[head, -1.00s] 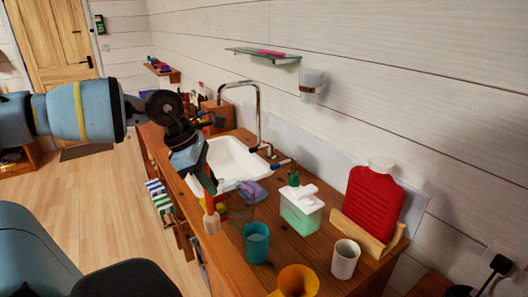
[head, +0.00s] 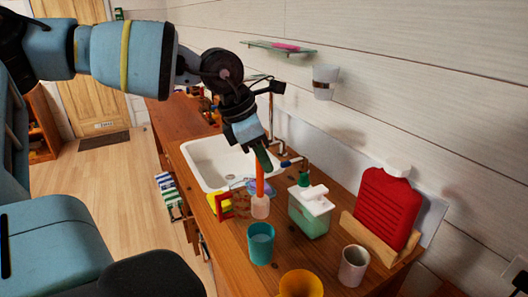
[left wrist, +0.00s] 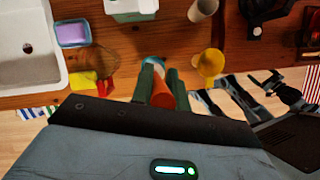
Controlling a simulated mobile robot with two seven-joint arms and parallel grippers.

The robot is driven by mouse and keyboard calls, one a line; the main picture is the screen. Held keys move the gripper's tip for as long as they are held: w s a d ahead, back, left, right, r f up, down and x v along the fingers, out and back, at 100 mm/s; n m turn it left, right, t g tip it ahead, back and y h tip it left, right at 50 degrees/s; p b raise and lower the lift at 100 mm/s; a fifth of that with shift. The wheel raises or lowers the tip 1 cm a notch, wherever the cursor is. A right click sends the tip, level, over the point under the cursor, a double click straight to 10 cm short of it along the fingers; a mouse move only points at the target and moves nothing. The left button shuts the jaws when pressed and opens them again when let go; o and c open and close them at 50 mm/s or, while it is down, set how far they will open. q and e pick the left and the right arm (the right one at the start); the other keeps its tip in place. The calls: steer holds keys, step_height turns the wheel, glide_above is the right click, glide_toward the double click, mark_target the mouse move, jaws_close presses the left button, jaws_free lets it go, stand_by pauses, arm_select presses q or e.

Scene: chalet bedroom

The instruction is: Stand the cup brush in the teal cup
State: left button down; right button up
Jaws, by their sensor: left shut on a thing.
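My left gripper (head: 265,160) is shut on the orange handle of the cup brush (head: 260,182) and points down over the counter. The brush hangs about upright, its pale head at the bottom. The teal cup (head: 261,244) stands upright on the wooden counter. In the head view the brush head shows just above the cup's far rim, outside the cup; the exact gap is hard to tell. In the left wrist view the fingers (left wrist: 158,82) hold the orange handle (left wrist: 162,97), and the cup (left wrist: 154,63) is mostly hidden behind them. My right gripper is not in view.
A soap dispenser (head: 310,213) stands right of the brush, with a white cup (head: 353,266) and a yellow cup (head: 300,285) nearer. Behind are the sink (head: 205,165), a sponge and a red-yellow item (head: 222,205).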

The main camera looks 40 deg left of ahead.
arm_select(q)
steer(key=shift+f+b, duration=0.35)
steer(key=shift+f, duration=1.75)
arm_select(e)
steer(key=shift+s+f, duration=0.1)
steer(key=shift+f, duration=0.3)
arm_select(q)
steer(key=shift+f, duration=0.1)
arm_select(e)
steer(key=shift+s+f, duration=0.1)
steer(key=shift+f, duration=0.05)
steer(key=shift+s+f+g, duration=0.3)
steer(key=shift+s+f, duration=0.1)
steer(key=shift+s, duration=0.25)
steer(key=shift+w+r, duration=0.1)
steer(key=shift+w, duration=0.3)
arm_select(q)
steer(key=shift+b, duration=0.4)
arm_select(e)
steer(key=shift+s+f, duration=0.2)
